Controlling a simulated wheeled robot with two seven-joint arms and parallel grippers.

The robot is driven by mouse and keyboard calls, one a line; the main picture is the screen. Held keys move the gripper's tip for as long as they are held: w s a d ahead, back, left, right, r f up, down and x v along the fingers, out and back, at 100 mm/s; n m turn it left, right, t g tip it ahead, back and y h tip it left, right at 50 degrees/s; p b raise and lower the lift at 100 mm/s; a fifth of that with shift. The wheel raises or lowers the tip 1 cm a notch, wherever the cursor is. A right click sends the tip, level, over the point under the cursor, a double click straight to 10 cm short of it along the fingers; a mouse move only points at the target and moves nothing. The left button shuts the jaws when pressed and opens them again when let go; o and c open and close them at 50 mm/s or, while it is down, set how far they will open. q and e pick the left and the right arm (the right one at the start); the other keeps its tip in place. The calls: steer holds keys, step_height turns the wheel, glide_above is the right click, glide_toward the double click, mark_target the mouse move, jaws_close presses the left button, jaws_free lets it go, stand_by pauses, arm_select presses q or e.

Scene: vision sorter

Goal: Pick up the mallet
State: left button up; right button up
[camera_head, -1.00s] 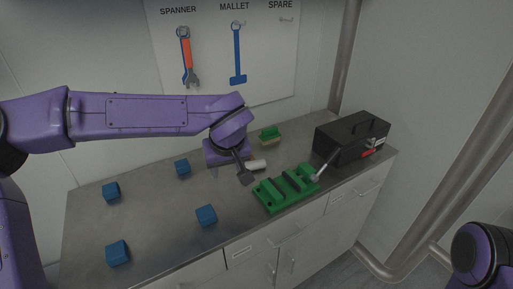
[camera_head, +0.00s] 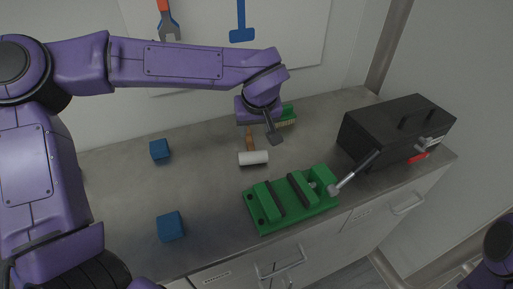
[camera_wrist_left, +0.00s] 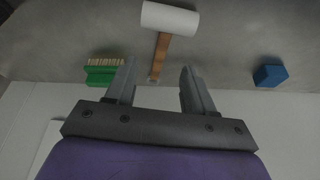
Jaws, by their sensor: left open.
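The mallet has a white cylindrical head (camera_head: 254,158) and a wooden handle (camera_head: 249,137). It lies on the grey worktop, head toward the front and handle toward the wall. My left gripper (camera_head: 260,130) is open and empty above the handle, pointing down. In the left wrist view the handle (camera_wrist_left: 161,56) runs between the spread fingers (camera_wrist_left: 158,70), with the white head (camera_wrist_left: 170,18) beyond the fingertips. The fingers do not grip it. My right gripper is out of view; only part of my right arm shows at bottom right.
A green brush (camera_head: 287,116) lies just behind the gripper. A green vise-like fixture (camera_head: 262,224) stands front right, by a black toolbox (camera_head: 362,138). Blue cubes (camera_head: 160,151) (camera_head: 170,226) lie to the left.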

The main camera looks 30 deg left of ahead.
arm_select(q)
glide_above(251, 145)
steer(key=s+d, duration=0.2)
step_height(251, 145, down, 4)
steer(key=shift+d+f, duration=0.15)
steer(key=shift+f, duration=0.05)
steer(key=x, duration=0.6)
steer(key=shift+s+a+p, duration=0.15)
steer(key=shift+a+p, duration=0.2)
steer(key=shift+p, duration=0.05)
steer(key=shift+r, duration=0.15)
jaws_close()
